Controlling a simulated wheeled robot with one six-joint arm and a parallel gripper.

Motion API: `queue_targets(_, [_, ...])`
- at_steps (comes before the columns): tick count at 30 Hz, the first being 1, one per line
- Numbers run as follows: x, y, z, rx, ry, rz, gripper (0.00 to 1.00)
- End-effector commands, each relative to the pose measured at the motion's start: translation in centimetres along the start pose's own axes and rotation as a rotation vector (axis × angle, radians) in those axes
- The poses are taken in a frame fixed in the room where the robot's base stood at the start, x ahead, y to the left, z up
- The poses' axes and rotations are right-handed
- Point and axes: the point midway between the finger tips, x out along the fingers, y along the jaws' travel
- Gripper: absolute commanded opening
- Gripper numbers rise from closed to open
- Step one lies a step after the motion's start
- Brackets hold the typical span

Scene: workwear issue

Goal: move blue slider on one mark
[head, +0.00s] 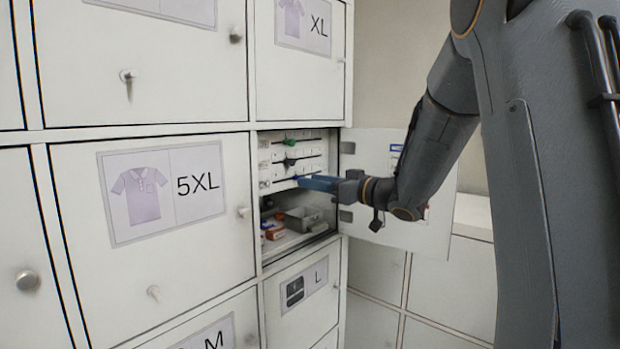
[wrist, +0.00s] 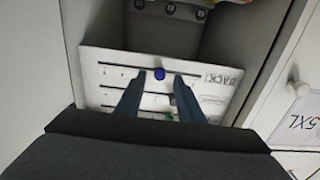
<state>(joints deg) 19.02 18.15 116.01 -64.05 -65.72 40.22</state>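The blue slider (wrist: 159,73) is a small round knob on a slotted line of a white panel (wrist: 110,72) inside the open locker. In the wrist view it sits near the middle of its line, with small marks below the line. My gripper (wrist: 159,78) is open, one fingertip on either side of the knob, with a visible gap to each. In the head view my gripper (head: 304,182) reaches into the locker at the lowest of the panel's lines, and its fingers largely hide the blue slider there.
A green knob (head: 291,142) and a dark knob (head: 289,162) sit on other lines of the panel. A grey bin (head: 303,220) and small boxes (head: 274,232) lie on the locker floor below. The open locker door (head: 372,150) stands at the right, beside my arm.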

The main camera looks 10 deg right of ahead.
Motion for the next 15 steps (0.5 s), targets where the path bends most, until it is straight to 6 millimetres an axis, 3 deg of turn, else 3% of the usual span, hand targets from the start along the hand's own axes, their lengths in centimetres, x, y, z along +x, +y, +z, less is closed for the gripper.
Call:
queue_targets(6, [1.9, -0.1, 0.0, 0.000, 0.000, -0.001, 0.35])
queue_targets(15, [2.1, 0.0, 0.0, -0.001, 0.000, 0.001, 0.35])
